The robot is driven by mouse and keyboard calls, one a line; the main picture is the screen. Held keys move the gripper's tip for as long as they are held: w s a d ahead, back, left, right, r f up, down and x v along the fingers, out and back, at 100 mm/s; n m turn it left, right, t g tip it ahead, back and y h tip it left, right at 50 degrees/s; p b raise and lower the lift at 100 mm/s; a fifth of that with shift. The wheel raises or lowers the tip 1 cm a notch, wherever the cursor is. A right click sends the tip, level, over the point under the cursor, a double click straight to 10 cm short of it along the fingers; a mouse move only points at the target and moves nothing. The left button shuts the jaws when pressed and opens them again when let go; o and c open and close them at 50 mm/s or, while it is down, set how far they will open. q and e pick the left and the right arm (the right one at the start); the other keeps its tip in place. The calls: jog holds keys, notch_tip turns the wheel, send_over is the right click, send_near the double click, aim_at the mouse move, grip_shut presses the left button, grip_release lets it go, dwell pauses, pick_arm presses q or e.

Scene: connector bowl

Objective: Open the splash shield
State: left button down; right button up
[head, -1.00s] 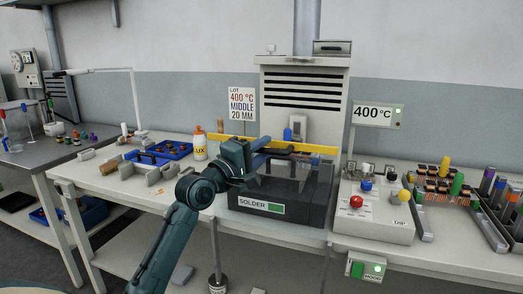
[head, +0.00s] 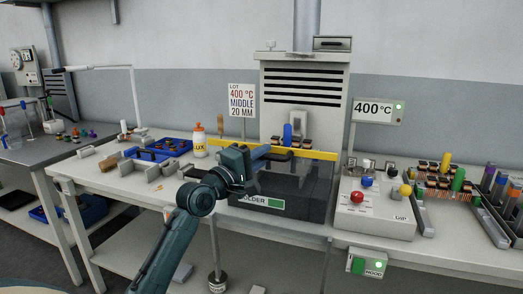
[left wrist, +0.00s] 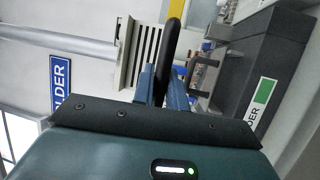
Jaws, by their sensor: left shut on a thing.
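The splash shield is a see-through panel with a yellow top bar (head: 312,154), standing at the front of the dark solder pot box (head: 300,207) on the bench. A black handle (left wrist: 173,45) is on the shield. My left gripper (head: 262,153) reaches it from the front left and is shut on this handle; the blue fingers also show in the left wrist view (left wrist: 155,86). The arm covers the left part of the shield and part of the SOLDER label. My right gripper is not in view.
Behind the bar stand a blue peg (head: 287,134) and several small parts. A control box with a red button (head: 357,197) is to the right. Racks of parts fill the far right.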

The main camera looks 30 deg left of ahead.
pick_arm(q)
jog(key=b, duration=0.4)
send_over(272, 217)
jog(key=d+r+v, duration=0.1)
jog(key=v, duration=0.3)
jog(key=f, duration=0.6)
jog(key=a+f, duration=0.1)
jog(key=f, duration=0.2)
jog(key=shift+s+f, duration=0.15)
jog(key=shift+f, duration=0.25)
notch_tip(272, 217, down, 11)
jog(key=b, duration=0.7)
jog(key=shift+r+b, duration=0.1)
jog(key=shift+b, duration=0.2)
jog(key=shift+a+f+b, duration=0.1)
jog(key=shift+f+b, duration=0.35)
jog(key=shift+f, duration=0.2)
jog(key=shift+f+b, duration=0.55)
jog(key=shift+f, duration=0.2)
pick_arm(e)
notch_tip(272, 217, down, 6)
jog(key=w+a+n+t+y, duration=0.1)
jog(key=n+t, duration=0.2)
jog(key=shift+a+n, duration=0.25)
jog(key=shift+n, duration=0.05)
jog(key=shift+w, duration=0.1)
